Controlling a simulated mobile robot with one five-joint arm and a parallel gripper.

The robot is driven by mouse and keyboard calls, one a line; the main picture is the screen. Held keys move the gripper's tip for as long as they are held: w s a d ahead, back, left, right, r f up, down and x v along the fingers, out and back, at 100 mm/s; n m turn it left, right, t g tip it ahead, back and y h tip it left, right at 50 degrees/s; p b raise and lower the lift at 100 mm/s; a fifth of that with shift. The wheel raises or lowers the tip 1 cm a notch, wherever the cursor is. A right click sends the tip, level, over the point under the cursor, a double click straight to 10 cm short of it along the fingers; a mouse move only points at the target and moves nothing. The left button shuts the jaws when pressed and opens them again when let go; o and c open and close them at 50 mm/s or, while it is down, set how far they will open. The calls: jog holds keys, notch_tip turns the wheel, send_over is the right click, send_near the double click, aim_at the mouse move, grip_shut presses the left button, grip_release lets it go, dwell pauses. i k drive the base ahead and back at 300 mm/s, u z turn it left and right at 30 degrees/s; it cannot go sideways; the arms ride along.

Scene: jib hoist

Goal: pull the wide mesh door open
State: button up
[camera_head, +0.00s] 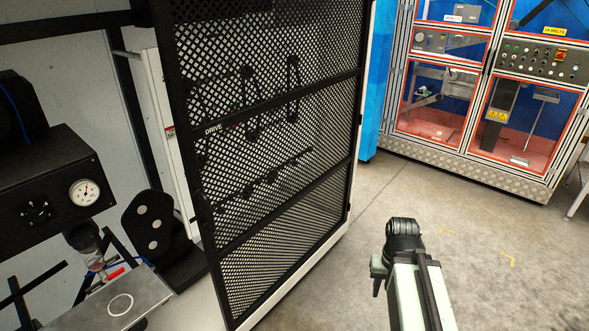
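The wide mesh door (262,195) is a tall black-framed panel of diamond mesh with cross rails. It fills the middle of the view, and a "DRIVE" label sits on its middle rail. Dark shapes show through the mesh. I cannot tell whether it is shut or ajar, and I make out no handle on it. My pale green arm stands at the lower right, to the right of the door and apart from it in the picture. Its dark joint is uppermost. No gripper fingers can be made out.
Left of the door is a machine with a dark gauge box (45,190), a black bracket (155,232) and a metal plate (105,303). A framed cabinet with red-edged windows (433,103) stands at the back right. Concrete floor (490,215) between the door and cabinet is clear.

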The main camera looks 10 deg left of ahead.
aim_at(187, 134)
jog(key=u, duration=0.05)
jog(key=k, duration=0.1)
jog(key=u, duration=0.45)
jog(key=i, duration=1)
jog(key=u, duration=0.25)
jog(key=k, duration=0.85)
jog(key=u, duration=0.65)
jog(key=i, duration=0.5)
jog(key=z, duration=0.05)
